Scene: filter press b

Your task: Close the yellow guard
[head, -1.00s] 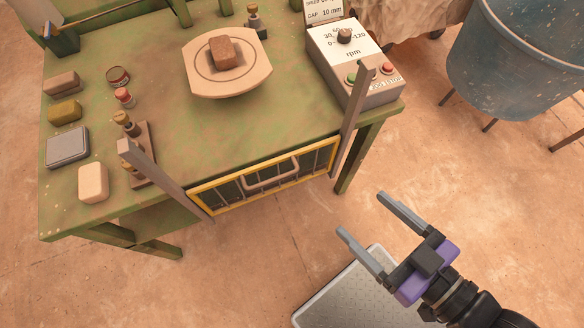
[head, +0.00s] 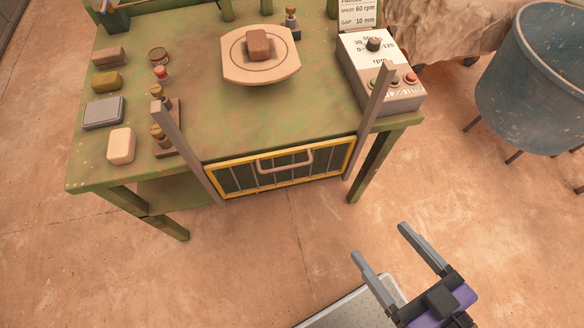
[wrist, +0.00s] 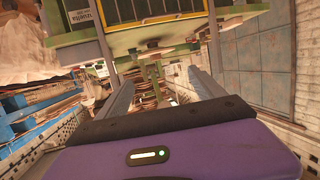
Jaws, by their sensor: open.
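The yellow guard (head: 232,163) is a yellow-framed barred panel with a pale handle (head: 285,160). It sits low at the bench's front edge, between two upright grey posts (head: 190,155). Its bars and yellow frame also show at the top of the wrist view (wrist: 150,20). My gripper (head: 382,242) is open and empty, in front of the bench, below and to the right of the guard and apart from it. Its two grey fingers (wrist: 160,75) point toward the bench in the wrist view.
The green bench (head: 215,120) carries a round plate with a brown block (head: 258,45) and a control box (head: 385,70) at right. Blocks, a tin and a bottle-like stand are at left. A blue drum (head: 540,90) stands right.

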